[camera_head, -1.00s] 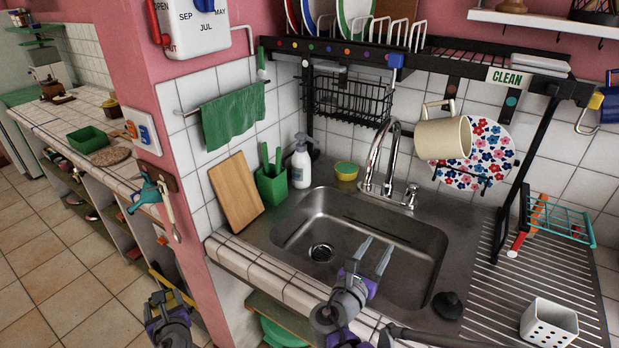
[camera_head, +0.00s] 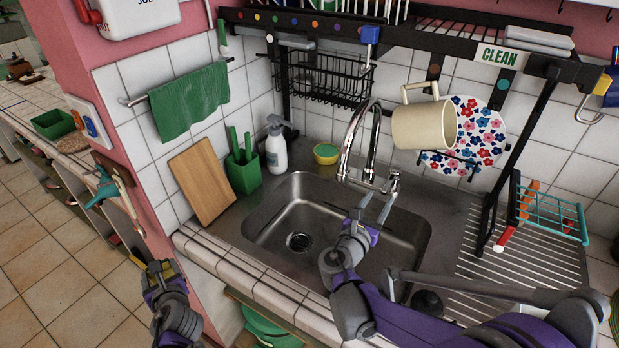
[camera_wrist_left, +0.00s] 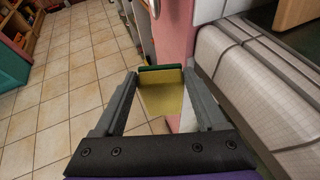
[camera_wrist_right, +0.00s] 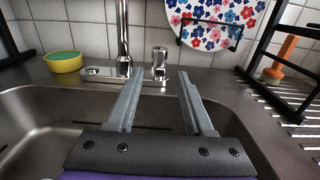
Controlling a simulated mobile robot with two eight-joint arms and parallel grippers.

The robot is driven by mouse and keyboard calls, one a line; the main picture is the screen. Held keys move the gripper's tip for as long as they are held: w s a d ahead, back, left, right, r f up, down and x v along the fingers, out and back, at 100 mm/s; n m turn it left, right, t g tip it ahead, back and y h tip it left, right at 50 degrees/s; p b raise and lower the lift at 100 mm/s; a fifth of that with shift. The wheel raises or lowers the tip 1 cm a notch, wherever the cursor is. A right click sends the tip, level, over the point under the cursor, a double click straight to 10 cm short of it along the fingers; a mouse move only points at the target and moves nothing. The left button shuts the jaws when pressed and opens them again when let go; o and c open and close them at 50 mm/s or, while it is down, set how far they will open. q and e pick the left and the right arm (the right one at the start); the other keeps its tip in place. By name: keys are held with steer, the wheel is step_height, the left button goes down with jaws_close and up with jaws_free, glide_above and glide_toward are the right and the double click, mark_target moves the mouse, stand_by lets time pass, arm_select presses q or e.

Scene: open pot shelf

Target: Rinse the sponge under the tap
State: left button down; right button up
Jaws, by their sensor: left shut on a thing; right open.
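My left gripper (camera_head: 152,268) is low, left of the sink and outside its tiled front edge. In the left wrist view it is shut on a yellow sponge (camera_wrist_left: 160,98) with a green layer. The chrome tap (camera_head: 368,145) arches over the back of the steel sink (camera_head: 290,215). Its handle (camera_head: 393,184) stands to the right of the spout; it also shows in the right wrist view (camera_wrist_right: 159,62). My right gripper (camera_head: 376,206) is open and empty over the basin, in front of the handle and apart from it. I see no water running.
A mug (camera_head: 424,125) hangs right of the tap. A black rack post (camera_head: 515,165) rises at the right.

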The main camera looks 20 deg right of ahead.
mark_target(383, 193)
steer(key=x, duration=0.7)
jaws_close()
stand_by(1.3)
